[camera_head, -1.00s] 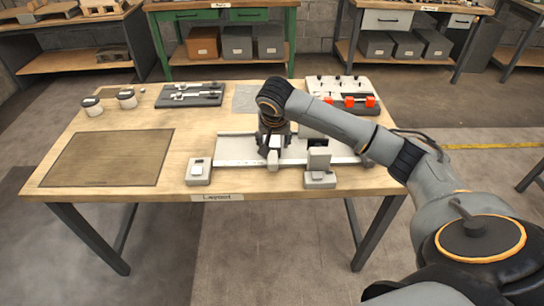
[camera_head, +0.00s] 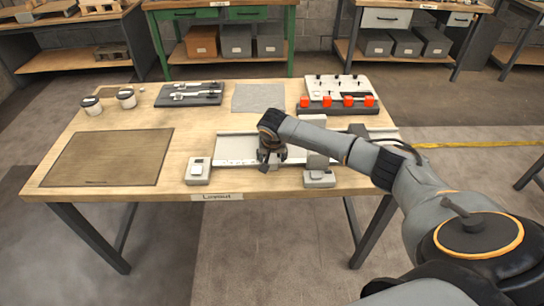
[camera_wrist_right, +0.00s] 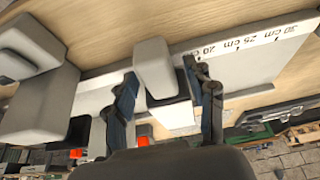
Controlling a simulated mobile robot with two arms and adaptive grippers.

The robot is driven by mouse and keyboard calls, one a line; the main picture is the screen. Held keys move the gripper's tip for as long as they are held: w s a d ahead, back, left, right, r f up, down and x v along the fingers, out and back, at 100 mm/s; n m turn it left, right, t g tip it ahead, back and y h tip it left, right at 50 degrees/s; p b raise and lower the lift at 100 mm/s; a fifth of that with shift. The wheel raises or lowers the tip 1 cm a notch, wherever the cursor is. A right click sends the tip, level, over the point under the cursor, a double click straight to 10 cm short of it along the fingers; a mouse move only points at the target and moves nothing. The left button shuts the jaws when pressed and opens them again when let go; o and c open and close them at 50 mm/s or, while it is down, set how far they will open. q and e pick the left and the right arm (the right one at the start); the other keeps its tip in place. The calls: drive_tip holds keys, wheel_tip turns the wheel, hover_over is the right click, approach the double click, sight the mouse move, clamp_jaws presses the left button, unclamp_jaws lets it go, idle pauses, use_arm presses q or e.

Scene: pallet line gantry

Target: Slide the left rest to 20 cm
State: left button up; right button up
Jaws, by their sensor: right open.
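My right gripper (camera_head: 270,162) is over the front edge of the pale rail (camera_head: 235,150) in the head view, pointing down. In the right wrist view its two dark fingers (camera_wrist_right: 167,103) are apart, with a pale block (camera_wrist_right: 155,68), seemingly the left rest, between them. I cannot tell whether they touch it. The rail's printed scale (camera_wrist_right: 243,42) shows 20, 25 and 30 cm marks; the block is beside the 20 cm end. In the head view the gripper largely hides this block. My left gripper is out of view.
A taller grey block (camera_head: 317,160) stands right of the gripper, and a small pale unit (camera_head: 198,171) stands left.

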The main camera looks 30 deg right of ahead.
clamp_jaws()
drive_tip(key=w+a, duration=0.1)
drive_tip(key=w+a+p, duration=0.1)
drive_tip(key=a, duration=0.2)
drive_tip(key=shift+w+a, duration=0.25)
drive_tip(key=shift+w, duration=0.15)
drive_tip(key=shift+d, duration=0.1)
unclamp_jaws()
drive_tip(key=shift+s+r, duration=0.1)
drive_tip(key=v, duration=1.1)
drive_tip(key=shift+a+r, duration=0.2)
drive_tip(key=shift+r, duration=0.15)
drive_tip(key=shift+s, duration=0.1)
